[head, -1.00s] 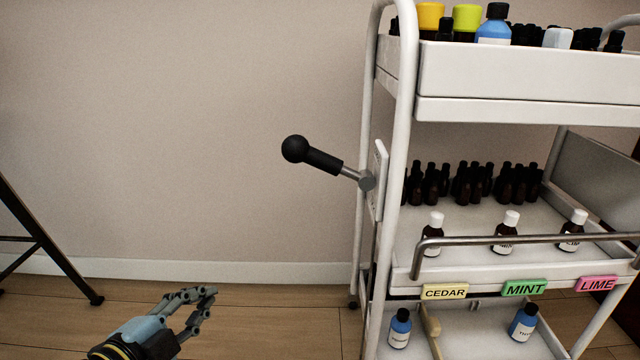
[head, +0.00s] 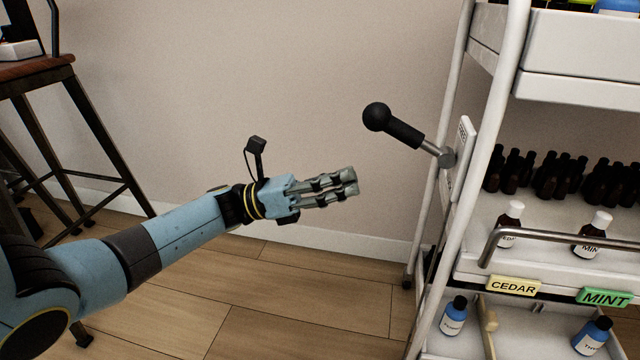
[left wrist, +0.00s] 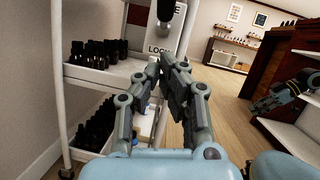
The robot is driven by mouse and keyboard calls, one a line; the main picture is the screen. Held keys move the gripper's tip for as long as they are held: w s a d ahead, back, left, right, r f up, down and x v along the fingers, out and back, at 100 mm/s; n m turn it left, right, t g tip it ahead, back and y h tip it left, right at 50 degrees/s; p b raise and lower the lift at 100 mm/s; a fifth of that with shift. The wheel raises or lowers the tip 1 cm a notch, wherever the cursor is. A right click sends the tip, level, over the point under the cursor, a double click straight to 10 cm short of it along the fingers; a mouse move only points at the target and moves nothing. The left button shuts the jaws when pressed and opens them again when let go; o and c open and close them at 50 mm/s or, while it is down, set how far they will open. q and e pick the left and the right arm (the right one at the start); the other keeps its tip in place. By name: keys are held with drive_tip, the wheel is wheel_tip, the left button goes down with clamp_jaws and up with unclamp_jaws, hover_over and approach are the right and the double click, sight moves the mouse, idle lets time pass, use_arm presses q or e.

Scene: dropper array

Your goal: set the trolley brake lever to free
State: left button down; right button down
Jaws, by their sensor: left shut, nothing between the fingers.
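The black brake lever (head: 402,128) with a round knob sticks out up and to the left from a pale plate (head: 461,160) on the trolley's left side. My left gripper (head: 354,182) is shut and empty, below and left of the lever, apart from it. In the left wrist view, the shut left fingertips (left wrist: 172,66) show below the lever (left wrist: 166,10) and in front of the plate (left wrist: 160,42), which carries partly hidden lettering reading "LOCK". Part of my right gripper (left wrist: 270,102) shows at the right edge of that view; its opening is unclear.
The white trolley (head: 560,90) holds dark bottles on its middle shelf (head: 490,215) and blue bottles below. A dark stool (head: 110,150) stands left. Floor between is clear.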

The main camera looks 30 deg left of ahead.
sight(399, 139)
use_arm(q)
drive_tip(key=w+d+r, duration=0.2)
drive_tip(key=d+r, duration=0.2)
drive_tip(key=shift+w+d+r, duration=0.3)
drive_tip(key=shift+w+r, duration=0.05)
use_arm(e)
drive_tip(key=shift+w+f, duration=0.1)
drive_tip(key=shift+w, duration=0.05)
use_arm(q)
drive_tip(key=shift+w+d+r, duration=0.1)
drive_tip(key=shift+r, duration=0.5)
drive_tip(key=shift+w+r, duration=0.1)
drive_tip(key=shift+r, duration=0.3)
use_arm(e)
drive_tip(key=shift+w+r, duration=0.4)
